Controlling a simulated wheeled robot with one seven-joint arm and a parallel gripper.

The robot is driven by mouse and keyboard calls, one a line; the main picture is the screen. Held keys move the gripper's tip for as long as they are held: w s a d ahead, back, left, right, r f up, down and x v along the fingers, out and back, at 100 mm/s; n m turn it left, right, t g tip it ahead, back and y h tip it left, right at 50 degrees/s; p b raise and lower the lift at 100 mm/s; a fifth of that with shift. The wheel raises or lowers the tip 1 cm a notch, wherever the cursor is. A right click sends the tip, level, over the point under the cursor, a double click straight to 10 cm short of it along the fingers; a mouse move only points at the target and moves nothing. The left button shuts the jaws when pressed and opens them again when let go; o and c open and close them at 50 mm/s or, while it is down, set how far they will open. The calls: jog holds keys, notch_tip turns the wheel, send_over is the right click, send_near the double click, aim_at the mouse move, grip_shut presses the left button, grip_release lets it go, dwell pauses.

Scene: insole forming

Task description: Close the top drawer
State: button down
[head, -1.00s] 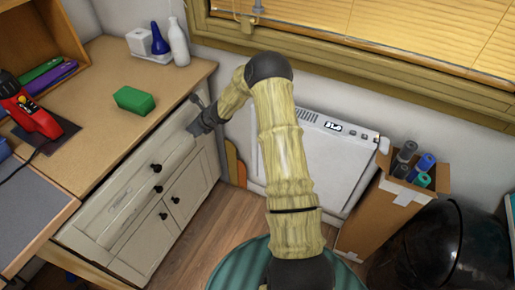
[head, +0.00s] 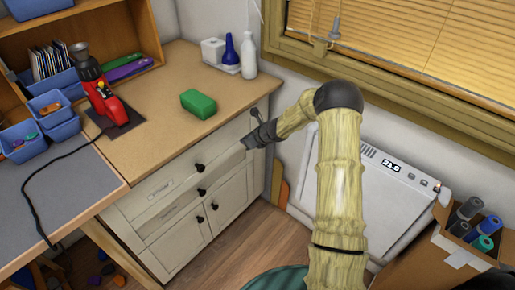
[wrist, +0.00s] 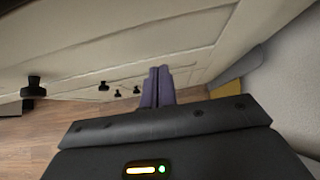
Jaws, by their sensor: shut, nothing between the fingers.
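The top drawer (head: 165,186) is the upper cream front of the cabinet below the wooden counter, with a dark round knob (head: 198,168). Its front looks close to flush with the cabinet; I cannot tell whether a small gap is left. My gripper (head: 247,144) is at the right end of the drawer front, right of the knob and just under the counter edge. In the wrist view its two fingers (wrist: 158,86) are together and empty, beside the pale cabinet front. Whether they touch it is unclear.
A lower drawer knob (head: 201,191) and two door knobs sit below. A green block (head: 198,103), a red tool (head: 108,95) and bottles (head: 248,55) stand on the counter. A white appliance (head: 400,190) and a carton (head: 430,255) are at right. Some wooden floor is clear.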

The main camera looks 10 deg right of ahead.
jog(key=s+f+v, duration=0.1)
jog(key=v, duration=1)
jog(key=s+a+r+n+g+h, duration=0.1)
jog(key=s+a+r+n+g, duration=0.15)
jog(key=s+n, duration=0.45)
jog(key=s+a+r+n+g, duration=0.2)
jog(key=s+a+n, duration=0.2)
jog(key=s+n, duration=0.3)
jog(key=s+d+r+n+h, duration=0.1)
jog(key=s+n+h, duration=0.1)
jog(key=s+n, duration=0.5)
jog(key=s+d+r+n+h, duration=0.1)
jog(key=s+r+n+h, duration=0.1)
jog(key=s+n, duration=0.6)
jog(key=shift+s+r+g, duration=0.15)
jog(key=shift+r+g, duration=0.05)
jog(key=shift+g, duration=0.15)
